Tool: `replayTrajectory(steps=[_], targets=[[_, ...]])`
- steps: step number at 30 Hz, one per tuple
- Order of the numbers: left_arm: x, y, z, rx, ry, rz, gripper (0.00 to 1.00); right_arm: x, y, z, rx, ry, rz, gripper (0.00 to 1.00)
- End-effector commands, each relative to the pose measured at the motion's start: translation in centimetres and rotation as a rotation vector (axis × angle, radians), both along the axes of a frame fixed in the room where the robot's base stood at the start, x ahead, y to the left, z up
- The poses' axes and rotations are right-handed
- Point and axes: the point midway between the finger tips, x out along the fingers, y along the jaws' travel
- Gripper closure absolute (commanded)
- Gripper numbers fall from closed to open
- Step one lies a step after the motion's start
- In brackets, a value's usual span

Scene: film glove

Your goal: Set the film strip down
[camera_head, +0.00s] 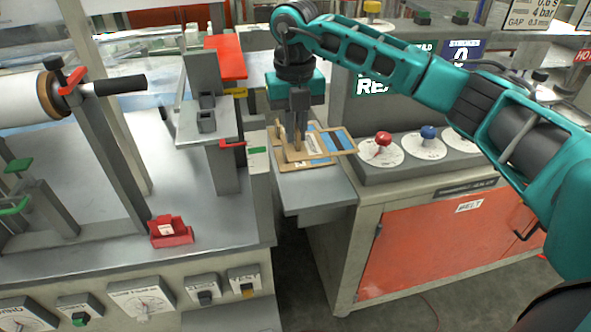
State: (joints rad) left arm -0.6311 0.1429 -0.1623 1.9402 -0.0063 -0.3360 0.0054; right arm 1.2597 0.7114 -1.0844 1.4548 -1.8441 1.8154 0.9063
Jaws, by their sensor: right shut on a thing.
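My right gripper (299,146) points straight down over a small grey shelf (318,194) in the middle of the view. Its dark fingers are shut on the film strip (343,141), which looks like a flat tan piece with blue and pale panels. The strip reaches out to the right of the fingers. Under and beside it lie tan flat pieces (290,165) on the shelf. The fingers hide part of the strip, and I cannot tell whether it touches the pieces below. My left gripper is not in view.
Right of the shelf is a panel with a red knob (383,139) and a blue knob (428,132). Left stand a grey post with a red lever (232,144), a red block (170,232) and a white roll (22,100). The shelf's front part is bare.

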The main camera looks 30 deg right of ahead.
Motion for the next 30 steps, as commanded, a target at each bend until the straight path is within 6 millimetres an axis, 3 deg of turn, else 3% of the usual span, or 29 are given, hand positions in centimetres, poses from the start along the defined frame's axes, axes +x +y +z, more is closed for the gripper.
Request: replayTrajectory(steps=[3, 9, 16, 22, 30], targets=[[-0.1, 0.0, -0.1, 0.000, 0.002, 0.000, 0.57, -0.1, 0.0, -3.3, -0.001, 0.005, 0.000, 1.00], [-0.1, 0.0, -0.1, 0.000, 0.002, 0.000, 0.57, 0.0, 0.0, -6.8, -0.001, 0.001, 0.000, 1.00], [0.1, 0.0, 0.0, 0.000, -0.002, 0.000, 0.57, 0.0, 0.0, -8.5, -0.001, 0.001, 0.000, 1.00], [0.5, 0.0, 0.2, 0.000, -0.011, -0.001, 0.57, 0.0, 0.0, -11.4, -0.001, 0.001, 0.000, 1.00], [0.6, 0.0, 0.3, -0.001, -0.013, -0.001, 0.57, 0.0, 0.0, -11.8, 0.000, -0.001, 0.001, 1.00]])
